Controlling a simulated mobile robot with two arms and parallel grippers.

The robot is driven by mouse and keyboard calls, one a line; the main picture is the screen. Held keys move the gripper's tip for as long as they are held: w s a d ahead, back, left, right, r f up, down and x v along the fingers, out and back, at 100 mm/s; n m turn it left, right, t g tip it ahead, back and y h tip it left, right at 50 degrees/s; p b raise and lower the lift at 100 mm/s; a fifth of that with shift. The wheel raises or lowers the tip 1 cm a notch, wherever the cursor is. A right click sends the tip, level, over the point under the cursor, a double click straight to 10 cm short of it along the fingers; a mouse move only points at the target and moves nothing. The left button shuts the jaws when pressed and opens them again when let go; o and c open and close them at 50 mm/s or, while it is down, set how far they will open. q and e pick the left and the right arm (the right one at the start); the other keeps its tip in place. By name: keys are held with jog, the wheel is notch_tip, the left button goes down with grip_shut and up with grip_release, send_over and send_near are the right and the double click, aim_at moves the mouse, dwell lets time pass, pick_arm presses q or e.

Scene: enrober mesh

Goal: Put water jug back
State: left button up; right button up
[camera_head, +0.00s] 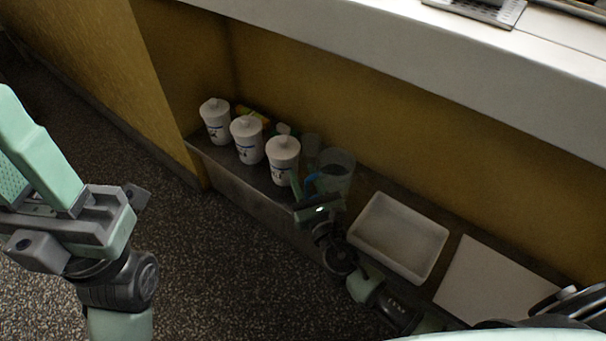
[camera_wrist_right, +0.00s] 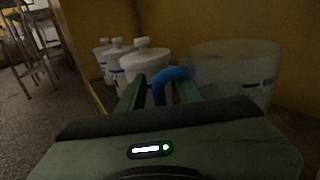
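The water jug (camera_head: 338,172) is a clear container with a blue handle (camera_head: 311,182). It stands upright on the low shelf, right of the white canisters. It also shows in the right wrist view (camera_wrist_right: 235,72), with its blue handle (camera_wrist_right: 168,76) facing my gripper. My right gripper (camera_head: 299,190) is at the handle. In the wrist view its two fingers (camera_wrist_right: 159,93) stand apart on either side of the handle, with a gap visible. My left gripper (camera_head: 50,160) is raised at the left, away from the shelf; its finger gap is not clear.
Three white lidded canisters (camera_head: 248,140) stand in a row left of the jug. A yellow-green item (camera_head: 252,114) lies behind them. A white tray (camera_head: 436,262) and a white board (camera_head: 495,285) lie to the right. A white counter (camera_head: 400,55) overhangs the shelf.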

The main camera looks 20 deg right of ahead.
jog(key=s+p, duration=0.1)
jog(key=s, duration=1)
jog(key=shift+s+d, duration=0.25)
jog(key=shift+d, duration=0.15)
